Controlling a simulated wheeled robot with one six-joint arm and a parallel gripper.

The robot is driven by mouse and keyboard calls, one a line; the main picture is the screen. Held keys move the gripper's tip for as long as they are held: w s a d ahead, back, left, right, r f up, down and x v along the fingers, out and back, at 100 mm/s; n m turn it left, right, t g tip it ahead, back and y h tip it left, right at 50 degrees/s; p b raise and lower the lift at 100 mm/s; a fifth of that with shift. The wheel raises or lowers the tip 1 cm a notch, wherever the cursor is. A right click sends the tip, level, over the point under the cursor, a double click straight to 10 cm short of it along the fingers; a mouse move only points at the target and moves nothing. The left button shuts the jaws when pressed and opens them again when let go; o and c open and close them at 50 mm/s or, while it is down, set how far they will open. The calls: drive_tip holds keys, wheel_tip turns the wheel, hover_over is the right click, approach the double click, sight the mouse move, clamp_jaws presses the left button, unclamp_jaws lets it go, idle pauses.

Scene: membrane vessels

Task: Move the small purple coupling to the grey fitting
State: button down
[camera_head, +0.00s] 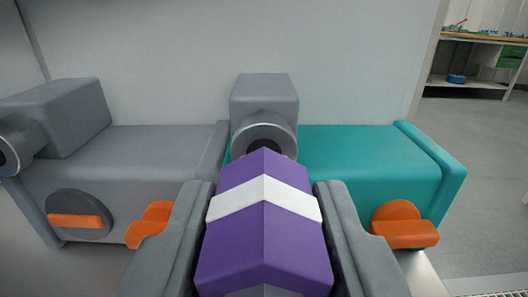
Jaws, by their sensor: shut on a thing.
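The purple coupling (262,245) with a white band sits between the two grey fingers of my gripper (264,225), low in the middle of the view. My gripper is shut on it. A grey fitting (264,98) with a round, metal-rimmed port stands behind the coupling, where a grey vessel and a teal vessel meet. The coupling's far end overlaps the lower part of the port in the picture. I cannot tell whether they touch. Another grey fitting (55,110) with a round port is at the far left.
The grey vessel (165,150) lies left and the teal vessel (365,155) right. Orange handles (150,224) and (403,228) stick out low beside my fingers. A pale wall is behind. Open floor (485,170) and a workbench (480,40) are at right.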

drive_tip(key=shift+s, duration=1.8)
